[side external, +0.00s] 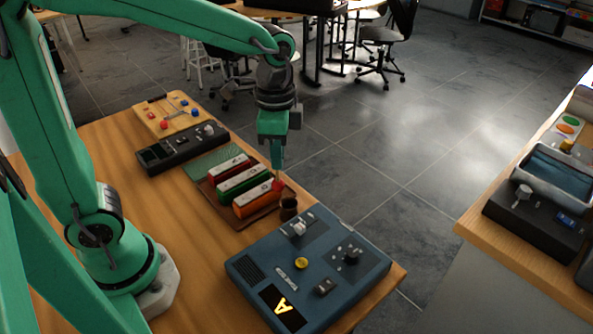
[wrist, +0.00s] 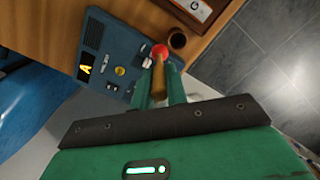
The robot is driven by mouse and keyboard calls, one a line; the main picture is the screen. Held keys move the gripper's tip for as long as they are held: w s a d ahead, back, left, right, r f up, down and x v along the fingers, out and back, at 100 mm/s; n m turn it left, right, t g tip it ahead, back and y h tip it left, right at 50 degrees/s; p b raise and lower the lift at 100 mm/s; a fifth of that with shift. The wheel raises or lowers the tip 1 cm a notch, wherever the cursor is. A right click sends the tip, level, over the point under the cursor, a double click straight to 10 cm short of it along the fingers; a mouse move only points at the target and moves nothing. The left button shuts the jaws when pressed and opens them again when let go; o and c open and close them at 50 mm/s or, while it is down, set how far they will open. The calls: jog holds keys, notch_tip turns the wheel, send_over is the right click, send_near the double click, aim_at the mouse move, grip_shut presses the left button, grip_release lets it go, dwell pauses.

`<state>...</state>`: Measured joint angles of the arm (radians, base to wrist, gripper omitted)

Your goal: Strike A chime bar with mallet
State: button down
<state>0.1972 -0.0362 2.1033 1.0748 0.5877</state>
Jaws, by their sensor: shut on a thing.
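My gripper (side external: 277,158) points down, shut on the mallet's wooden handle (wrist: 158,82). The mallet's red head (side external: 278,184) hangs below the fingers; it also shows in the wrist view (wrist: 159,51), beside the brown cup. In the side view the head overlaps the right end of the orange chime bar (side external: 256,198); I cannot tell whether they touch. A green bar (side external: 243,180) and a red bar (side external: 229,167) lie behind the orange one on a brown tray (side external: 243,223). Their letters are too small to read there. The wrist view shows a white plate marked G (wrist: 194,5).
A brown cup (side external: 288,209) stands right of the tray. A blue console (side external: 320,268) with a lit yellow "A" is in front. A dark device (side external: 183,149) and a wooden board with coloured pegs (side external: 166,116) lie behind. Another bench (side external: 520,254) is at right.

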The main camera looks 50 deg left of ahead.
jog(key=a+r, duration=0.2)
jog(key=a, duration=2)
jog(key=shift+s, duration=0.4)
jog(key=shift+f, duration=0.1)
jog(key=shift+f, duration=0.95)
notch_tip(320, 180, down, 8)
jog(key=shift+r, duration=0.25)
notch_tip(320, 180, up, 6)
jog(key=shift+f, duration=0.2)
